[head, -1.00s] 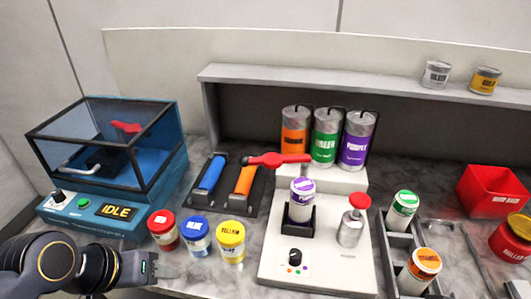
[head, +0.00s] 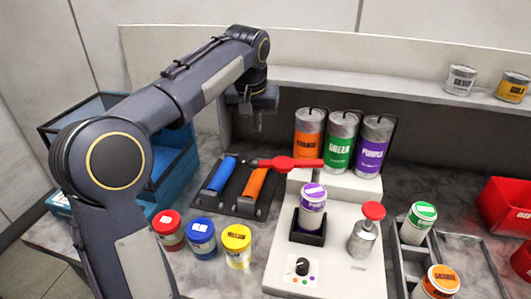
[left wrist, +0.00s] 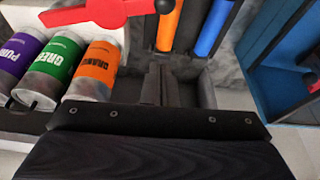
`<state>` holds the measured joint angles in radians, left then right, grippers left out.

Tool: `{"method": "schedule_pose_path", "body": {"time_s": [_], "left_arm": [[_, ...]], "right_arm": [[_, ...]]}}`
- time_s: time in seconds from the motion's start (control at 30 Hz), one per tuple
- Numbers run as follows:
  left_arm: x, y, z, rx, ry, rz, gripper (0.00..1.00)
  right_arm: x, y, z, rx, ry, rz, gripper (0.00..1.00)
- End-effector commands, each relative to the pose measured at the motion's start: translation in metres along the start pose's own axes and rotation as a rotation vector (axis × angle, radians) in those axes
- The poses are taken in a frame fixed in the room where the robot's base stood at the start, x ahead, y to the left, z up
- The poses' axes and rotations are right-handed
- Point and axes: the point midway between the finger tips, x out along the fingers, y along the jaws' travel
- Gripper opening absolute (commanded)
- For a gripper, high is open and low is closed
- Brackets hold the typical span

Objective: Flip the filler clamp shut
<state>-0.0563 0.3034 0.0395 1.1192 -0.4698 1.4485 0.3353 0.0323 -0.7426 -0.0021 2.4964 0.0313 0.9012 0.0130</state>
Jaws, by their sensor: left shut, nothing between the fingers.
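The red filler clamp (head: 290,163) lies level behind the white filler base (head: 340,255), its lever reaching right in front of the tall cylinders. In the left wrist view it shows as a red lever (left wrist: 100,12) at the top. A purple-labelled jar (head: 313,207) stands upright in the filler's black holder. My left gripper (head: 258,122) points down behind and left of the clamp, apart from it, shut and empty. Its fingers also show in the left wrist view (left wrist: 160,82). My right gripper is not in view.
Orange (head: 309,135), green (head: 342,140) and purple (head: 373,147) cylinders stand right of my left gripper. Blue (head: 222,175) and orange (head: 257,182) rollers lie in a dark rack below it. My left arm partly hides the blue machine (head: 175,165). Red, blue and yellow jars stand in front.

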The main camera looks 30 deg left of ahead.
Motion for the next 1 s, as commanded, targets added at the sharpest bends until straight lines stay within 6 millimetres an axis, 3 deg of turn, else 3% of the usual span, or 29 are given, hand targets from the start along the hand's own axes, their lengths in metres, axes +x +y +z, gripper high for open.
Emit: {"method": "schedule_pose_path", "body": {"time_s": [0.37,0.83,1.0], "left_arm": [[0.009,0.0,0.001,0.001,-0.002,0.0,0.0],[0.1,0.0,0.001,0.0,-0.005,0.001,0.0],[0.086,0.0,0.022,0.001,0.002,0.003,0.0]], "right_arm": [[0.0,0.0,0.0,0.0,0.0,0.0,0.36],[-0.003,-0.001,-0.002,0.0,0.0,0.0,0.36],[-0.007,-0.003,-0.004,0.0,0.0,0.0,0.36]]}}
